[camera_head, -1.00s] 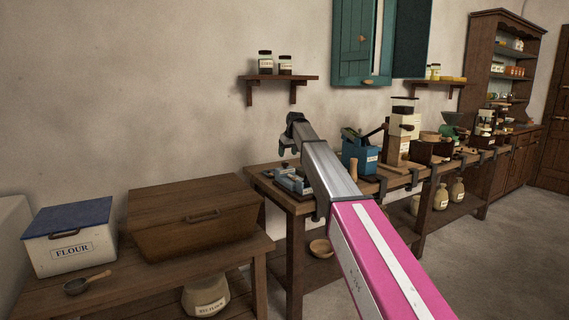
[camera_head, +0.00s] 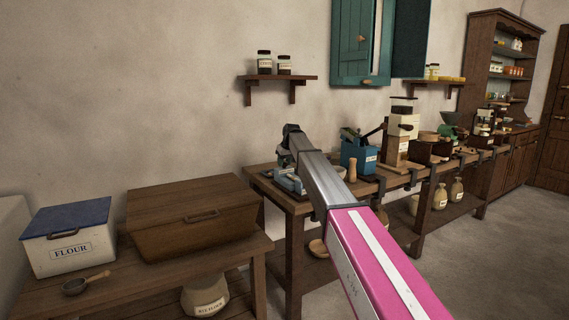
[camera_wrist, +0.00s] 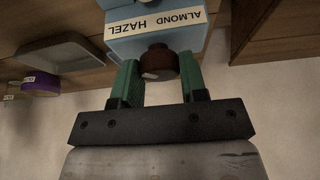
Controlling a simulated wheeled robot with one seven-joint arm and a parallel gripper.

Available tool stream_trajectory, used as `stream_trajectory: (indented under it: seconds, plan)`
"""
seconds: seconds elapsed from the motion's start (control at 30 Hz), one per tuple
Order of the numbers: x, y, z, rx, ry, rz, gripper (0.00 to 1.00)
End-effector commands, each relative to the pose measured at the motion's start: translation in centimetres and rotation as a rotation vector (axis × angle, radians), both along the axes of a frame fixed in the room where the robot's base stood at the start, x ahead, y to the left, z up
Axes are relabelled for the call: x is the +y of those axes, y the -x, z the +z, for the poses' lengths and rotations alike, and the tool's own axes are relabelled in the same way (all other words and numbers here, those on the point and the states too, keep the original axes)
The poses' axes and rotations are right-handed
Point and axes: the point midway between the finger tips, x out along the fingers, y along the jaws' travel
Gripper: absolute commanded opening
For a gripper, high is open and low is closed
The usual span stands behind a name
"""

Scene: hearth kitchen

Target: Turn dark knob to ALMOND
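The dark knob (camera_wrist: 159,63) is on the front of a light-blue box (camera_wrist: 160,40) in the wrist view. A pale mark shows on the knob's lower left face. A cream label (camera_wrist: 156,23) on the box reads ALMOND and HAZEL, upside down in this view, with ALMOND toward the right. My gripper (camera_wrist: 160,72) has its green fingers on either side of the knob, with no clear gap between fingers and knob. In the head view the blue box (camera_head: 290,183) stands at the table's left end, and my arm hides the knob and fingertips.
The wooden table (camera_head: 272,178) also carries a blue grinder (camera_head: 357,157) and other mills to the right. A white tray (camera_wrist: 68,55) and a purple round thing (camera_wrist: 40,84) lie beside the box. A wooden chest (camera_head: 190,225) stands on a lower bench at left.

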Motion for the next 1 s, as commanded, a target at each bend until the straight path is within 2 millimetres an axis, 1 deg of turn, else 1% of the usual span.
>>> stream_trajectory:
  seconds: [0.27, 0.47, 0.67, 1.0]
  plan:
    - [0.02, 0.03, 0.01, -0.001, 0.001, -0.026, 0.16]
    - [0.09, 0.07, 0.02, -0.001, 0.000, -0.118, 0.16]
    - [0.24, 0.11, 0.03, -0.001, 0.001, -0.278, 0.16]
    - [0.35, 0.05, 0.03, -0.001, 0.000, -0.601, 0.16]
